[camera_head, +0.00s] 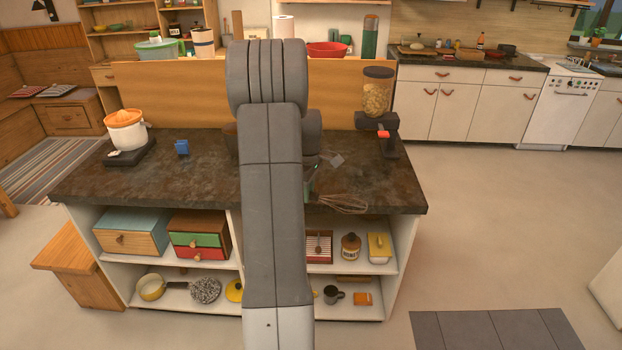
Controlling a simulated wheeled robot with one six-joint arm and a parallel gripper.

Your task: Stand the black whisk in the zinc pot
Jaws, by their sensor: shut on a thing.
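The whisk (342,203) shows by its wire loops just right of my arm, at the counter's front edge. Its handle end is mostly hidden behind my arm. My gripper (318,172) is largely hidden behind my own arm; a grey part of it shows above the whisk. It is shut on the whisk, which lies nearly level in the picture, loops to the right. I cannot make out a zinc pot for certain. A dark sliver of something (231,141) shows at the arm's left side on the counter, mostly hidden.
The dark counter (400,192) holds an orange-topped juicer (126,130), a small blue thing (182,147) and a grinder with a clear jar (376,95). A raised wooden panel (170,92) stands behind it. Below are shelves with boxes and jars. Floor at right is largely clear.

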